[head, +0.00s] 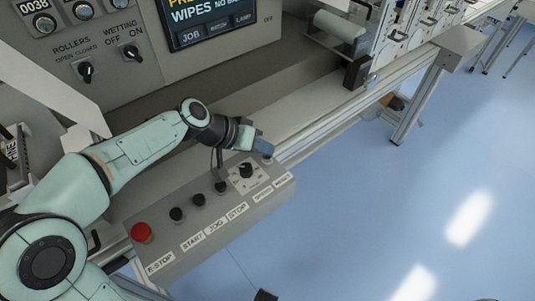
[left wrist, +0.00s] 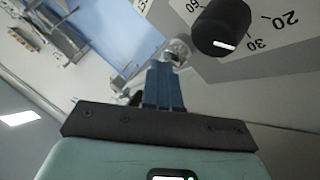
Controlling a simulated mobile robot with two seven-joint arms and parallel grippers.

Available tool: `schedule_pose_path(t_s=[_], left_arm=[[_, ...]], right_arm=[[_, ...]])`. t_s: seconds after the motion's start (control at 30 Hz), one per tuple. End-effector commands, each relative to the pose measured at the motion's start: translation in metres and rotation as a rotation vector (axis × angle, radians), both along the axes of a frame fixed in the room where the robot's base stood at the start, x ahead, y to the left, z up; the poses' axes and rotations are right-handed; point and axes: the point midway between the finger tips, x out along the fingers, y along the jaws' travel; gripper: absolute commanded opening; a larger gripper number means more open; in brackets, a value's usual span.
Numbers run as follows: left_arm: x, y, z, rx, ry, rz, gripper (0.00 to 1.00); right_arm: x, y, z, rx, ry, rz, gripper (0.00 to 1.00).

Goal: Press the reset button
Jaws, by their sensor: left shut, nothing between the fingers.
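The grey control box (head: 215,243) slopes across the lower middle of the head view. Its reset button (head: 268,159) is at the right end, small and partly covered by my left gripper (head: 264,147). The label below it is small and hard to read. The left gripper is shut and empty, its blue fingers at the button. In the left wrist view the shut fingers (left wrist: 165,88) point at a pale, shiny round button (left wrist: 178,51) just past their tips. I cannot tell whether they touch it. No right gripper can be made out.
A black speed knob (head: 246,171) sits just left of the fingers and looms large in the wrist view (left wrist: 221,27). Further left are several black buttons and a red E-stop (head: 141,232). A metal rail (head: 318,137) runs behind the box. Blue floor lies clear at right.

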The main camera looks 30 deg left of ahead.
Motion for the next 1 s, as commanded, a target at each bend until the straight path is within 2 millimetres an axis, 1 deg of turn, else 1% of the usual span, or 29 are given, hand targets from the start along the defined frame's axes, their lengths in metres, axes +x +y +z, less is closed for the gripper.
schedule_pose_path(t_s=[0.63, 1.0], left_arm=[[-0.0001, -0.0001, -0.0089, 0.0, 0.001, -0.001, 0.0], [-0.0002, -0.0001, -0.0064, 0.0, 0.002, -0.001, 0.0]], right_arm=[[-0.0001, -0.001, -0.0093, -0.002, 0.001, -0.004, 0.0], [-0.0002, -0.0022, -0.0075, -0.006, 0.001, -0.008, 0.0]])
